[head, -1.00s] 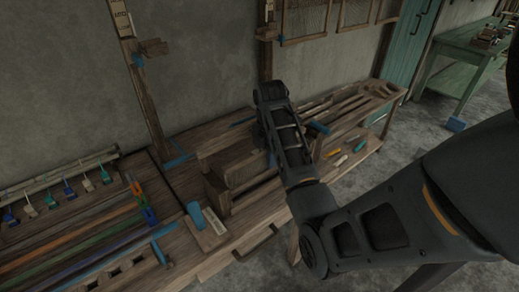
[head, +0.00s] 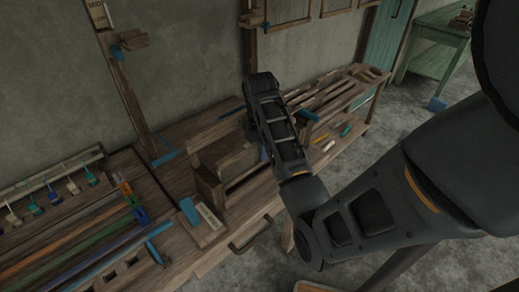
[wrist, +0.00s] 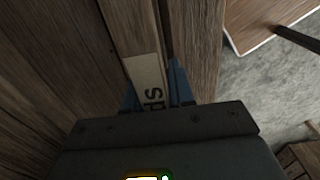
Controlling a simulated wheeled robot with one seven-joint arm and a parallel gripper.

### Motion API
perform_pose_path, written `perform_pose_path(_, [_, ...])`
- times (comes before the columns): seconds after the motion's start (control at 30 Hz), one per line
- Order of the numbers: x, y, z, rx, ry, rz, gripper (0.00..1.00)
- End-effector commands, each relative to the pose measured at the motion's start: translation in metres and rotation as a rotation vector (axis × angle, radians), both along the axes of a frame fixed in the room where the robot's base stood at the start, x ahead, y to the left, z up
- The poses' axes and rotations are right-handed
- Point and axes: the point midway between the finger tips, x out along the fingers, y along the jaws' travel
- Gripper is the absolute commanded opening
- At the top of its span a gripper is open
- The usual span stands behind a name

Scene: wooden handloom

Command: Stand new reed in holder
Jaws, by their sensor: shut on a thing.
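My gripper (wrist: 158,115) is at the bottom of the wrist view, shut on a narrow wooden piece (wrist: 137,25) that looks like the new reed. A pale label (wrist: 149,88) with dark letters, partly hidden, lies by the jaws, and blue shows on both sides. In the head view my dark wrist hides the jaws and most of the held piece. It is over the bench, beside a wooden box-like stand (head: 222,162). I cannot tell which part is the reed holder, or whether the held piece touches it.
The loom (head: 75,235) with coloured warp bands is at left. A labelled block with a blue part (head: 190,210) sits near the bench front. A slatted rack (head: 335,90) and coloured tools (head: 328,146) are at right. Grey floor (head: 400,115) is open beyond the bench.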

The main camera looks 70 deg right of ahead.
Motion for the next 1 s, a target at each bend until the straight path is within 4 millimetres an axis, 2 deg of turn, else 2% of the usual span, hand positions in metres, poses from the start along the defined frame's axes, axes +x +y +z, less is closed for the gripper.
perform_pose_path(0.17, [0.0, 0.0, -0.002, 0.0, 0.0, 0.0, 0.0])
perform_pose_path(1.0, [0.0, 0.0, -0.043, -0.001, -0.001, 0.0, 0.0])
